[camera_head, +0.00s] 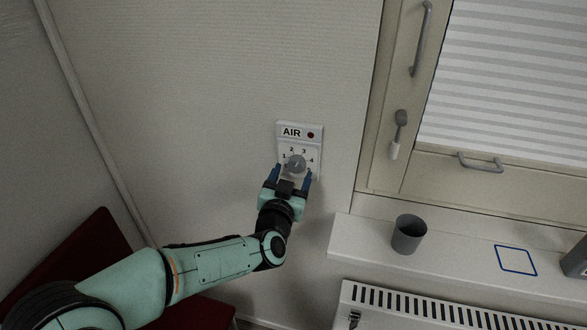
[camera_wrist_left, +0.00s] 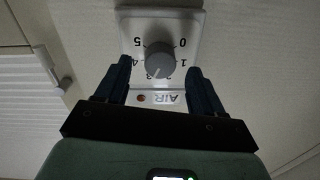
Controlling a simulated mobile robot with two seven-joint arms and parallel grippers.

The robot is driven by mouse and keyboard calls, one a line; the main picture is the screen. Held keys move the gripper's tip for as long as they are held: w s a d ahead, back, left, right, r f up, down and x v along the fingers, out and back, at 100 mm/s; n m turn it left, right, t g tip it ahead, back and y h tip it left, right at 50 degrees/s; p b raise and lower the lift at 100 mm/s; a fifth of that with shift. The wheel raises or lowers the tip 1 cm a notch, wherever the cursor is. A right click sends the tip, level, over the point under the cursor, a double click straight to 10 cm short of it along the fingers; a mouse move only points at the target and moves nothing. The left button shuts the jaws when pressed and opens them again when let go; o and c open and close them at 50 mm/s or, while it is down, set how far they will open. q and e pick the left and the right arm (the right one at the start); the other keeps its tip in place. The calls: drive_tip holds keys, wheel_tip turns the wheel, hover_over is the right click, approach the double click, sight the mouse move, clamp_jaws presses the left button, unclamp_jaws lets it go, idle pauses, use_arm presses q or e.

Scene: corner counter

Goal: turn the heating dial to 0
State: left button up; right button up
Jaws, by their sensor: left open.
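A white wall panel (camera_head: 314,149) reads AIR, with a red dot and a grey round dial (camera_head: 296,163). In the left wrist view the panel (camera_wrist_left: 187,20) appears upside down, with numbers 0 to 5 around the dial (camera_wrist_left: 159,58). The dial's light pointer mark appears near 3, toward 2. No label reading heating shows. My left gripper (camera_head: 293,172) is open at the panel, its blue fingers on either side of the dial. The left wrist view shows the fingers (camera_wrist_left: 158,76) apart, with gaps to the dial. My right gripper is out of view.
A grey cup (camera_head: 408,235) stands on the sill (camera_head: 455,262), left of a blue square outline (camera_head: 516,260). A slotted radiator (camera_head: 440,308) is below, with a small dark fitting (camera_head: 354,319) at its left end. A window with handles is upper right; a red seat is lower left.

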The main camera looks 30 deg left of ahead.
sight(296, 165)
use_arm(q)
drive_tip(key=shift+x, duration=1.2)
drive_tip(key=c, duration=1.1)
drive_tip(key=shift+o, duration=0.2)
